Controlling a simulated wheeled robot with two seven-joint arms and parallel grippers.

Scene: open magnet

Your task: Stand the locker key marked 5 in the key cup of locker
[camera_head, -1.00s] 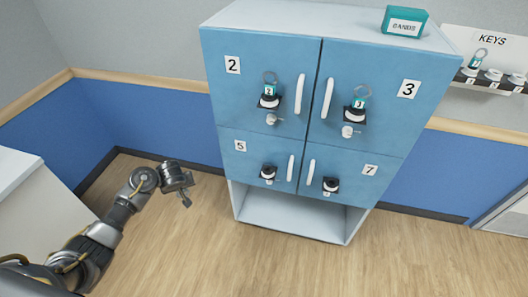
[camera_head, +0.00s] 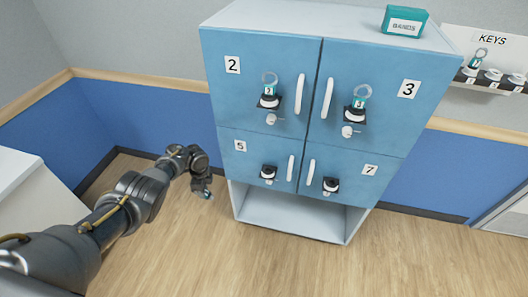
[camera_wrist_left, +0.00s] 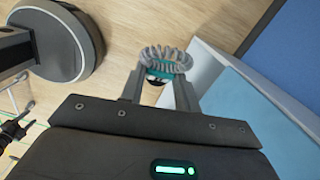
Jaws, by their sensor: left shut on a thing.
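My left gripper (camera_head: 204,190) hangs left of the locker block, apart from it, roughly level with the lower doors. In the left wrist view its fingers (camera_wrist_left: 160,82) are shut on a locker key with a teal tag (camera_wrist_left: 181,94) and a grey coiled band (camera_wrist_left: 165,56). Its number cannot be read. Locker 5 (camera_head: 257,152) is the lower left door, shut, with a white handle. Its key cup (camera_head: 268,173), a small pale cup on a black bracket, shows no key in it. My right gripper is out of view.
Locker 2's cup (camera_head: 269,103) and locker 3's cup (camera_head: 355,114) each hold a teal-tagged key. Locker 7's cup (camera_head: 331,185) looks empty. A KEYS rack (camera_head: 490,80) is at the right. A white counter (camera_head: 30,190) stands left. Floor between is clear.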

